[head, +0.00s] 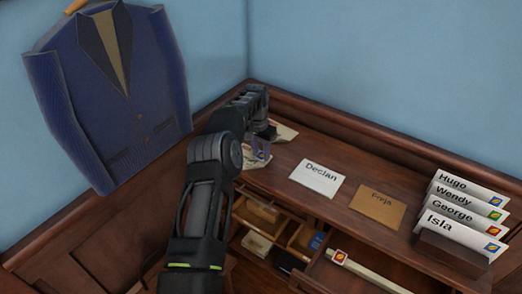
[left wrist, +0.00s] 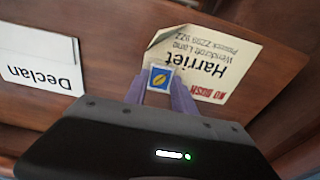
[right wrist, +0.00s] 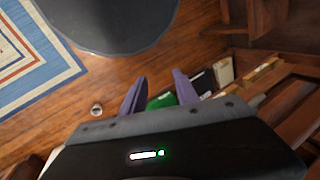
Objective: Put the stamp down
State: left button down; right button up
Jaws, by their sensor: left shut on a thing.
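My left gripper (head: 261,150) reaches to the back corner of the desk and is shut on the stamp. In the left wrist view the stamp (left wrist: 160,79) is a small blue square with a white edge and a yellow-orange mark, between the purple fingertips. It overlaps the lower left part of the Harriet envelope (left wrist: 205,60), a cream envelope with red print. I cannot tell whether the stamp touches the paper. In the head view the gripper partly hides this envelope (head: 285,131). My right gripper (right wrist: 155,90) is open and empty, above the floor.
A white Declan envelope (head: 318,177) and a brown envelope (head: 378,208) lie on the desktop. Several stamped envelopes stand in a dark holder (head: 450,255) at the right. Below are open drawers (head: 262,214) and a pale strip with a stamp (head: 365,272). A blue jacket (head: 115,85) hangs left.

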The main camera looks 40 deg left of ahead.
aim_at(259, 158)
pick_arm(q)
jog(key=shift+f, duration=0.2)
jog(key=c, duration=1)
grip_release()
jog(key=shift+c, duration=0.2)
jog(key=shift+r, duration=0.45)
notch_tip(259, 158, up, 11)
jog(key=s+b, duration=0.1)
jog(key=shift+s+r+b, duration=0.2)
jog(key=shift+b, duration=0.15)
